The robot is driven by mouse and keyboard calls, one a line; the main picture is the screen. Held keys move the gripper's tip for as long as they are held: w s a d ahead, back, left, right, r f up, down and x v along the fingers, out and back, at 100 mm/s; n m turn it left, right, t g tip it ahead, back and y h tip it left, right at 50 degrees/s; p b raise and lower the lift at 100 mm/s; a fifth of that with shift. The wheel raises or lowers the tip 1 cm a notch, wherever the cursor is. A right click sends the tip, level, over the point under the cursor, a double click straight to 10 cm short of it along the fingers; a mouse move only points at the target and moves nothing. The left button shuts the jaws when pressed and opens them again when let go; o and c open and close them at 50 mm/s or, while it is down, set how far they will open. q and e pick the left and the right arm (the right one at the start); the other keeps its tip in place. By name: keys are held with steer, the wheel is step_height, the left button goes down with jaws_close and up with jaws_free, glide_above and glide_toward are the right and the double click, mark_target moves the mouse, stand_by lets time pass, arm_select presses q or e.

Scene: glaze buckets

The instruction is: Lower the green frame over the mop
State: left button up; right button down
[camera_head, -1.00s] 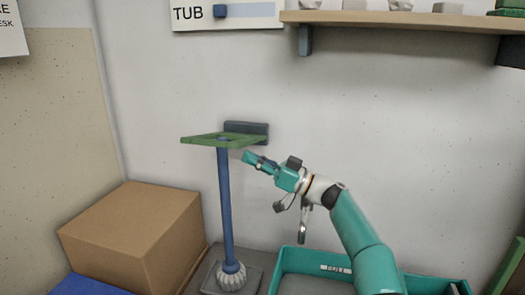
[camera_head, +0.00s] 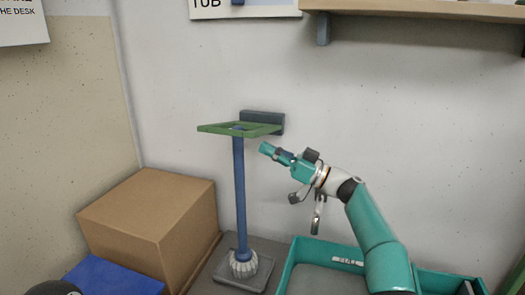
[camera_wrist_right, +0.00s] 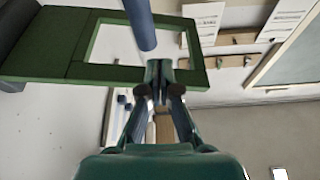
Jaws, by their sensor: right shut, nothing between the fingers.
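The green frame (camera_head: 210,128) lies about level at the top of the mop's blue handle (camera_head: 240,190), its back edge at a dark block (camera_head: 262,117). The mop stands upright, its pale head (camera_head: 243,264) low on a grey base. My right gripper (camera_head: 265,148) is shut and empty, just right of and below the frame. In the right wrist view the frame (camera_wrist_right: 85,73) has a rectangular opening, and the handle's end (camera_wrist_right: 145,35) shows against it. My right fingertips (camera_wrist_right: 158,70) overlap the frame's near bar there; I cannot tell if they touch. My left gripper is out of view.
A cardboard box (camera_head: 140,225) stands left of the mop, with a blue item (camera_head: 110,280) before it. A teal tub (camera_head: 292,262) is at the lower right. A wooden shelf (camera_head: 430,9) is on the wall above. The wall area right of the frame is clear.

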stand_by(0.5)
steer(key=b+v, duration=0.6)
steer(key=v, duration=0.4)
steer(key=shift+s+b, duration=0.25)
steer(key=shift+b, duration=0.05)
steer(key=shift+a+f, duration=0.1)
